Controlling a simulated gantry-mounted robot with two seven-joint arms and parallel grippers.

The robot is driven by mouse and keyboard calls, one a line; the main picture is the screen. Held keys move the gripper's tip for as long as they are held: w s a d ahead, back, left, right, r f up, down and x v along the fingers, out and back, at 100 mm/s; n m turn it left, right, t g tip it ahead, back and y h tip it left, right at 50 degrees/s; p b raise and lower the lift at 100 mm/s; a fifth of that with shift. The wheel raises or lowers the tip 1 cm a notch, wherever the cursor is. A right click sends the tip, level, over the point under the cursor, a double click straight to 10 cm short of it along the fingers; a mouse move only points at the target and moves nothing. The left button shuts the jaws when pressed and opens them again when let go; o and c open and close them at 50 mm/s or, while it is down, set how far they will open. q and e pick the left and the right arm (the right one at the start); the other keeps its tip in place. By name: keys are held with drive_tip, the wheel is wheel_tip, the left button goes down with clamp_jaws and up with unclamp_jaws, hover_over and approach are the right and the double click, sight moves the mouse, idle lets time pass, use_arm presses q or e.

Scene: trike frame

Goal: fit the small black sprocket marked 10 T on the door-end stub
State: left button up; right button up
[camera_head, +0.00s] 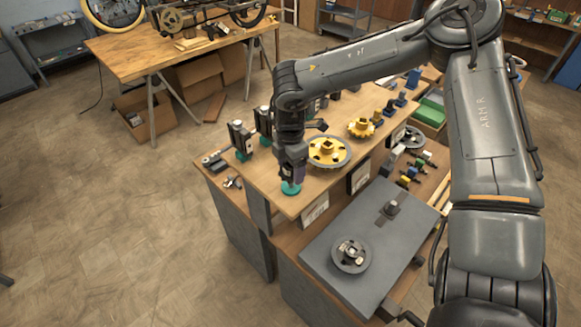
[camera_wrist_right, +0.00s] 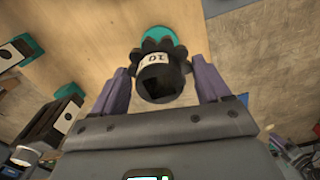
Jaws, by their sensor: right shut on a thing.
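The small black sprocket (camera_wrist_right: 162,78) shows in the right wrist view, with a pale label reading 10 on its hub and a dark bore. My right gripper (camera_head: 291,178) is shut on it, one purple finger on each side. A teal round holder (camera_head: 291,188) is just beyond the sprocket, and also shows in the right wrist view (camera_wrist_right: 160,36); I cannot tell whether they touch. On the grey plate (camera_head: 330,232) are a dark block-like stub (camera_head: 391,208) and a round disc with a hub (camera_head: 350,254). I cannot tell which is the door-end stub. My left gripper is not seen.
A yellow sprocket on a dark ring (camera_head: 328,151) and a smaller yellow sprocket (camera_head: 361,127) lie on the wooden bench top (camera_head: 270,192). Dark upright blocks on teal feet (camera_head: 241,139) stand left of my arm. Coloured small parts (camera_head: 411,174) lie right, beyond the grey plate.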

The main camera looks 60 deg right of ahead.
drive_tip(key=shift+r+p, duration=0.55)
drive_tip(key=shift+r, duration=0.55)
